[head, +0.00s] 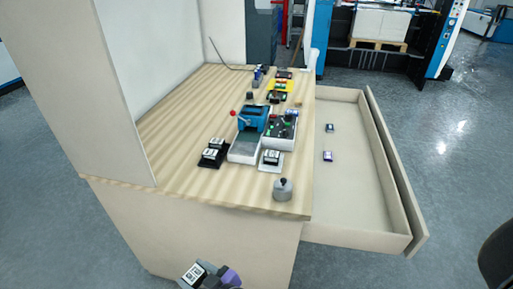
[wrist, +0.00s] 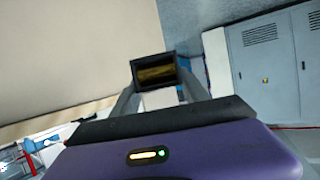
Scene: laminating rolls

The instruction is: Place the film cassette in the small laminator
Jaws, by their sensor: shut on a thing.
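My purple gripper (head: 212,277) is at the bottom edge of the head view, low in front of the wooden counter. It is shut on a dark film cassette (head: 194,273) with a white printed label. In the wrist view the held cassette (wrist: 156,73) is a dark box with a yellow-brown inner face, between the two grey fingers. On the counter a blue machine (head: 252,117) with a red-knobbed lever stands beside a grey device with a dark control panel (head: 281,128). I cannot tell which of these is the small laminator. The held cassette is apart from both.
Labelled dark blocks (head: 213,152) and another on a white base (head: 270,157) stand near the machines. A grey jar (head: 283,189) is at the counter's front corner. An open drawer (head: 352,205) juts out right, holding two small items. A tall panel (head: 75,80) borders the left.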

